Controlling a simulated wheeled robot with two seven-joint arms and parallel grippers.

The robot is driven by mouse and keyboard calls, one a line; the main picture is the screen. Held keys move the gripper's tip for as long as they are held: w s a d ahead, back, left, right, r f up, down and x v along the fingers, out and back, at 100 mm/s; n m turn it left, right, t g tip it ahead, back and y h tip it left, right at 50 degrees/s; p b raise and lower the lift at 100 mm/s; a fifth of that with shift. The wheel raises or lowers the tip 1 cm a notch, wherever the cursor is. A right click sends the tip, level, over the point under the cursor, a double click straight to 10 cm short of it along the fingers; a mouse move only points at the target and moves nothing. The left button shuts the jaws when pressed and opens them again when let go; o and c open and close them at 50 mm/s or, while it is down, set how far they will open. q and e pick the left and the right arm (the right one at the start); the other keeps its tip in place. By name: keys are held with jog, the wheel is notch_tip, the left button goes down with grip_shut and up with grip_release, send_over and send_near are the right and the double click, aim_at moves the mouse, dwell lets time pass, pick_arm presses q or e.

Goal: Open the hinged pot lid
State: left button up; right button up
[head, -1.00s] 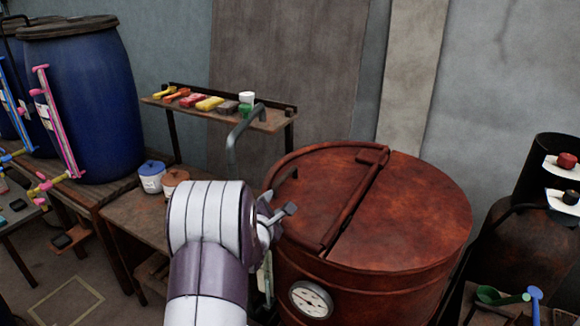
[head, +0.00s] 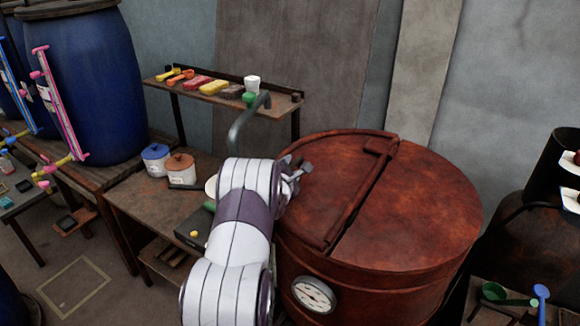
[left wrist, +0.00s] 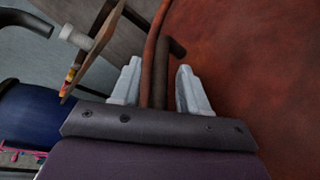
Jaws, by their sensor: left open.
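The pot is a large rusty red round vat (head: 350,262) with a dial gauge (head: 313,294) on its front. Its flat lid (head: 318,178) looks closed, with a raised bar (head: 350,205) running across the top and a small block near the bar's far end. My left gripper (head: 298,172) is over the lid's left edge, jaws open. In the left wrist view the open fingers (left wrist: 157,88) stand either side of a dark bar with a crosspiece (left wrist: 172,48); whether they touch it I cannot tell. My forearm hides the vat's left side. My right gripper is out of view.
A shelf (head: 285,101) with coloured blocks and a white cup stands behind left, near a curved grey pipe (head: 240,123). Lidded jars (head: 181,168) stand on a bench at left. Blue barrels (head: 85,85) are farther left. A small table with green and blue scoops (head: 541,292) is at right.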

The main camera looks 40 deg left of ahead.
pick_arm(q)
jog(key=shift+w+f, duration=0.1)
jog(key=shift+w, duration=0.1)
jog(key=shift+a, duration=0.1)
grip_shut()
